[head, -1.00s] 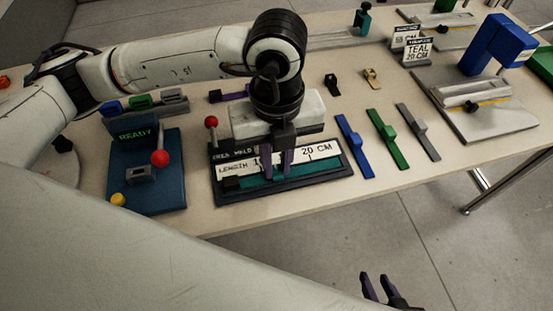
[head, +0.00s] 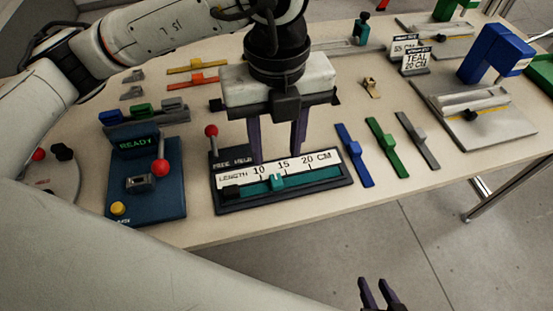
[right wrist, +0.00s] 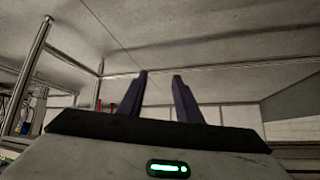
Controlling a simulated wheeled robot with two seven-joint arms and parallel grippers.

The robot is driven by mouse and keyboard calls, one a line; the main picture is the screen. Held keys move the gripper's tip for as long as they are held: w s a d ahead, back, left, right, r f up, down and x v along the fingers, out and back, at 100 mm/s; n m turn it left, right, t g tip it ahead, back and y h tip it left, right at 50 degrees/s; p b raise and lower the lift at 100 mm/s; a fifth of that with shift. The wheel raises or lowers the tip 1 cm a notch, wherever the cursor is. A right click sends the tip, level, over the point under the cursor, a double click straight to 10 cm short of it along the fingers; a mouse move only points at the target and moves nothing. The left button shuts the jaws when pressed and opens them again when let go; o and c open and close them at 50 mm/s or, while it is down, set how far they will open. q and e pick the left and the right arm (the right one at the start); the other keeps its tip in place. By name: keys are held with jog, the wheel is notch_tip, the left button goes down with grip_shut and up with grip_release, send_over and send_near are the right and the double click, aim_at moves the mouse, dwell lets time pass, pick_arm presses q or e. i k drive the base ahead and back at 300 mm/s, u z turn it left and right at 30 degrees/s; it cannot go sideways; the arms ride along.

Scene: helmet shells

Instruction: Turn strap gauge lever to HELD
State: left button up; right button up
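The strap gauge (head: 335,180) is a dark-framed block with a white LENGTH scale in CM and a teal strap along its front. A teal slider (head: 277,182) sits between the 10 and 15 marks or close to 15. Its lever (head: 211,131) has a red knob and stands at the gauge's left end, on the FREE side of the FREE/HELD label (head: 233,162). My left gripper (head: 277,155) is open and empty above and behind the scale, right of the lever. My right gripper (head: 382,290) is open and empty off the table's front; it also shows in the right wrist view (right wrist: 161,75).
A blue READY station (head: 150,200) with another red-knobbed lever (head: 162,168) stands left of the gauge. Blue (head: 354,155), green (head: 387,147) and grey (head: 417,140) straps lie to the right. A blue press (head: 495,50) stands far right.

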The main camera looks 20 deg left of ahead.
aim_at(212, 131)
jog(key=k, duration=1)
